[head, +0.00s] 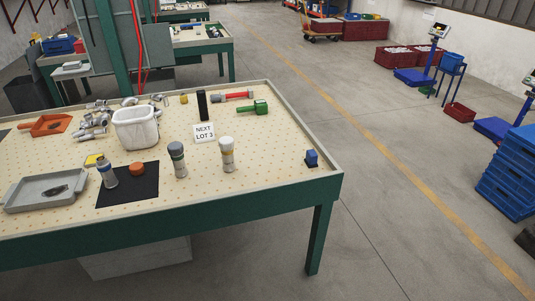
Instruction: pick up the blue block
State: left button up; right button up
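A small blue block (312,157) sits at the right end of the pegboard-topped table (260,180), close to its right rim. It stands on or against a darker piece at its base; I cannot tell whether that is part of the block. Nothing touches it from above. Neither of my grippers shows in the head view.
A white bin (136,127), a sign (204,133), a black upright box (202,105), a green part (254,107) and a grey tray (46,191) share the table. Bare tabletop surrounds the block.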

aim_at(311, 159)
jog(key=i+j+u, duration=0.45)
jog(key=i+j, duration=1.25)
jog(key=j, duration=0.1)
